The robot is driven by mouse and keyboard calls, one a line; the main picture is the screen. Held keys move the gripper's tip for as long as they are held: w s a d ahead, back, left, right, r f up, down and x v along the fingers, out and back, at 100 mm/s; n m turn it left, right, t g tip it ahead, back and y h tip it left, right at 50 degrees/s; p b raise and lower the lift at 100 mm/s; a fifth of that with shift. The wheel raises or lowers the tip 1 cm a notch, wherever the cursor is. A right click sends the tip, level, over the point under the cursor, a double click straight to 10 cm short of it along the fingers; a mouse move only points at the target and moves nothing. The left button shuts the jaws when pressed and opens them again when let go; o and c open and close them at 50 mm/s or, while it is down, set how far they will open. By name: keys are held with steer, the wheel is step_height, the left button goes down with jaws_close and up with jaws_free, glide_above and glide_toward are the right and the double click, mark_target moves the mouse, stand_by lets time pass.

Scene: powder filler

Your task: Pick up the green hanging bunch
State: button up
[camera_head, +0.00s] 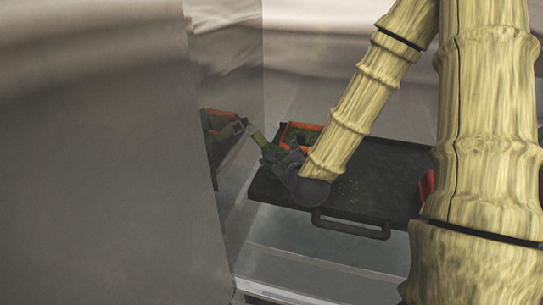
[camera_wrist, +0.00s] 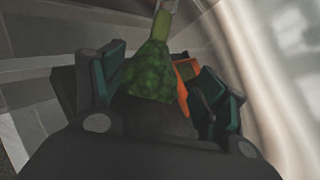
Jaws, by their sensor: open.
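The green bunch (camera_wrist: 148,72) shows in the wrist view as a bumpy, leafy-textured green body with a paler, narrow neck at its top. It lies between the two dark, teal-padded fingers of my gripper (camera_wrist: 160,78), which are apart. I cannot tell whether either finger touches it. In the head view a green piece, the bunch's narrow end (camera_head: 258,138), sticks out up and left beyond my gripper (camera_head: 272,151). The rest of the bunch is mostly hidden there by the gripper.
An orange-rimmed box (camera_head: 302,126) with green inside stands on a dark tray (camera_head: 375,175) with a front handle (camera_head: 350,226); its orange edge (camera_wrist: 184,88) shows beside the bunch. A large grey panel (camera_head: 100,160) fills the left. A reflective wall borders the tray. A red object (camera_head: 427,188) is at right.

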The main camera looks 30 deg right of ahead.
mark_target(267, 146)
steer(key=w+b, duration=0.1)
steer(key=b, duration=0.1)
steer(key=w+f+b, duration=0.1)
steer(key=b, duration=0.1)
steer(key=shift+w+f, duration=0.1)
steer(key=shift+w, duration=0.3)
steer(key=shift+w+d, duration=0.1)
steer(key=shift+w, duration=0.2)
steer(key=shift+p+x, duration=1.15)
steer(key=shift+x, duration=2.45)
steer(key=shift+c, duration=0.5)
steer(key=c, duration=1.2)
